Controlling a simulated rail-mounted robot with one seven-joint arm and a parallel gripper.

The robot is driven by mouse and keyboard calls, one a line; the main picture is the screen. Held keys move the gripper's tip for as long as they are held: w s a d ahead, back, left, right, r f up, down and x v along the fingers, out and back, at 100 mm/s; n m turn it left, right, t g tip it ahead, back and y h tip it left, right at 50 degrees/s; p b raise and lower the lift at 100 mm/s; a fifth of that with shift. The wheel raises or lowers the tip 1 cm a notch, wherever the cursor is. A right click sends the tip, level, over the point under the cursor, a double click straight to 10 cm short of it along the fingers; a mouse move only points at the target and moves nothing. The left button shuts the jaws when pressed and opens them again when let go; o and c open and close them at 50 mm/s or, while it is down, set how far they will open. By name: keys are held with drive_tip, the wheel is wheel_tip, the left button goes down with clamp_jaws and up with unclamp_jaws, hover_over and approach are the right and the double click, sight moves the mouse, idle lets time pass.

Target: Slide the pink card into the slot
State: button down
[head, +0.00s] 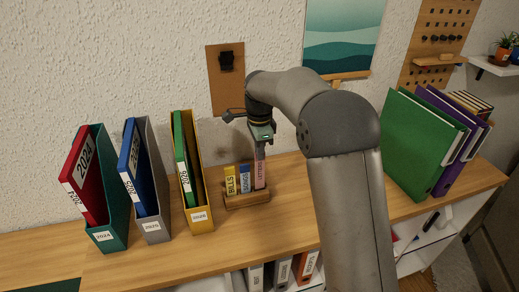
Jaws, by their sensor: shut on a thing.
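The pink card (260,173), lettered "LETTERS", stands upright at the right end of a small wooden slotted holder (247,202). A yellow card (230,181) lettered "BILLS" and a blue card (245,180) stand in the holder to its left. My gripper (261,143) points down and is shut on the top of the pink card. The pink card's top edge is hidden by the fingers. Its lower end is at the holder, but I cannot tell how deep it sits in the slot.
A yellow file box (199,217), a grey one (155,231) and a green one (107,242) hold binders left of the holder. Large green (415,145) and purple folders stand at the right. The wooden shelf top (276,229) is clear in front of the holder.

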drive_tip(key=shift+f+b, duration=0.75)
drive_tip(key=shift+f, duration=0.45)
idle(0.9)
drive_tip(key=c, duration=1.5)
unclamp_jaws()
drive_tip(key=shift+r, duration=0.15)
drive_tip(key=shift+r+p, duration=2.35)
drive_tip(key=shift+r, duration=0.55)
